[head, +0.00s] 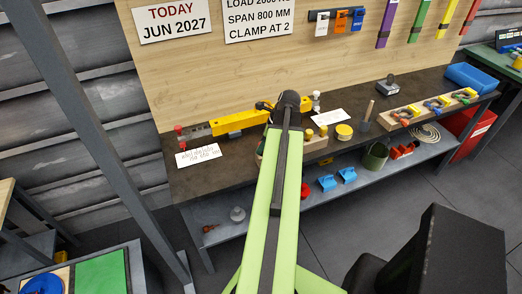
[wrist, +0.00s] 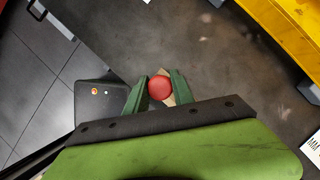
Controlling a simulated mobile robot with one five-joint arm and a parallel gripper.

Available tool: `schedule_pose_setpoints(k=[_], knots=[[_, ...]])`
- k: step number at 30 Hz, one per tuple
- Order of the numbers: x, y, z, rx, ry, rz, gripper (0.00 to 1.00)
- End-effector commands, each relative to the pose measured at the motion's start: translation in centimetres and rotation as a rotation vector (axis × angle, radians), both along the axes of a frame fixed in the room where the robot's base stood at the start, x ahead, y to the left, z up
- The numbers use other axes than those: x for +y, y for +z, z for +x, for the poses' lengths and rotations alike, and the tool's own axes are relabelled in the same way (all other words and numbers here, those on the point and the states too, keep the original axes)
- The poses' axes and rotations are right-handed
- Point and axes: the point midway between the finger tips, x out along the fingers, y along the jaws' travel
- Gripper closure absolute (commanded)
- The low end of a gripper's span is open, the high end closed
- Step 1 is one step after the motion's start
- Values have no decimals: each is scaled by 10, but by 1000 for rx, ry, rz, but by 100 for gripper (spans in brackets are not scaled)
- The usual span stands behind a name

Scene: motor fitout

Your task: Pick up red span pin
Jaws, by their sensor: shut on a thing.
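The red span pin (wrist: 160,88) shows in the wrist view as a round red head between the two green fingers of my gripper (wrist: 158,90). The fingers are shut on it. A pale tan piece shows just behind the red head; I cannot tell whether the pin touches it. A separate red piece (head: 179,129) stands at the left end of the yellow beam (head: 232,121) on the bench.
The dark workbench (head: 225,170) carries a white label card (head: 198,155), a wooden block with yellow pieces (head: 316,141) and a wooden tray of coloured clamps (head: 432,107). A lower shelf (head: 265,222) holds blue parts and a green bucket. The wooden backboard (head: 190,70) stands behind.

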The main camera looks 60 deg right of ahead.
Motion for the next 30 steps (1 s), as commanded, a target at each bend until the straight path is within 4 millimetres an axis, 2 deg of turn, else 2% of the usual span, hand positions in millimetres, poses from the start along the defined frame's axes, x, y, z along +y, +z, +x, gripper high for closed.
schedule_pose_setpoints(k=[8,13,17,24,27,30], knots=[[0,0,0,0,-1,0,100],[0,11,-1,0,-1,0,100],[0,31,-1,0,-1,0,100],[0,83,-1,0,-1,0,100],[-1,98,-1,0,-2,0,100],[-1,103,-1,0,-2,0,100]])
